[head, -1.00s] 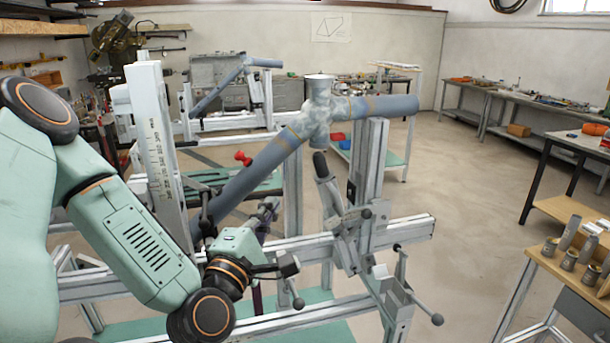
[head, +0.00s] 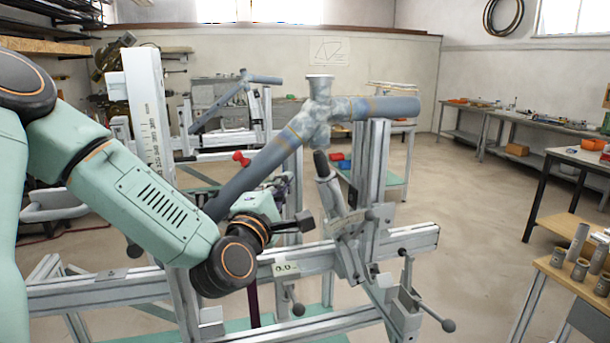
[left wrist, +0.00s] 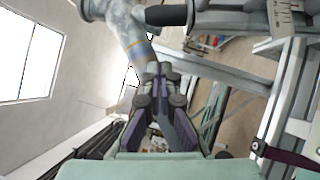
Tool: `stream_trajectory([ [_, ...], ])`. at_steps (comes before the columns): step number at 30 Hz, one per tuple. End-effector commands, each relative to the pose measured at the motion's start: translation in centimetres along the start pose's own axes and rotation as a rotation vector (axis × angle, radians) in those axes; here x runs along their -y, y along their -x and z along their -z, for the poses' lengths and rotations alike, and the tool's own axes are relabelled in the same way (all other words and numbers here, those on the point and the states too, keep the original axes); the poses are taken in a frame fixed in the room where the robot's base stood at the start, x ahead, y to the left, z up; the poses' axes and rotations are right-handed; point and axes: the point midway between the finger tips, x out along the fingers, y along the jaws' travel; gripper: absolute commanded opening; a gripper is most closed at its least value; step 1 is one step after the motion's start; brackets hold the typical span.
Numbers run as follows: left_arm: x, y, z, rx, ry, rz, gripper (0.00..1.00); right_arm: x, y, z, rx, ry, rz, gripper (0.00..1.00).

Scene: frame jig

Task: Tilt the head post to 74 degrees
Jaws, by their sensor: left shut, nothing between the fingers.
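The head post (head: 331,193) is a grey post with a black tip, leaning up and left on the jig. Its tip is close below the mottled head lug (head: 319,108) of the blue-grey frame. In the left wrist view the post (left wrist: 222,17) lies across the top, its black tip beside the lug. My left gripper (head: 284,187) is left of the post, partly hidden behind my wrist. The wrist view shows its dark fingers (left wrist: 160,75) shut, empty and apart from the post. The post's angle cannot be read. My right gripper is not in view.
Aluminium jig rails (head: 405,242) cross below the post. Lever handles (head: 437,318) stick out at the front right. A white scale column (head: 150,115) stands left, and a red knob (head: 241,158) sits by the sloping tube. A bench with metal cylinders (head: 580,268) is at right.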

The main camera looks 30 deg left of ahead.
Motion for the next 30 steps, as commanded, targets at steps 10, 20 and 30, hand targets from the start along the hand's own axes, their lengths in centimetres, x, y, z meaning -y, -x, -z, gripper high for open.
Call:
stream_trajectory([
  [10,-0.1,-2.8,-1.0,0.002,-0.005,-0.001,0.00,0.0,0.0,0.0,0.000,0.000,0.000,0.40],
  [20,-0.1,-4.3,-2.5,0.001,-0.003,0.000,0.00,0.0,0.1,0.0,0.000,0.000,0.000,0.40],
  [30,-0.1,-4.7,-2.9,0.000,0.001,-0.001,0.00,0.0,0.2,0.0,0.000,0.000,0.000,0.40],
])
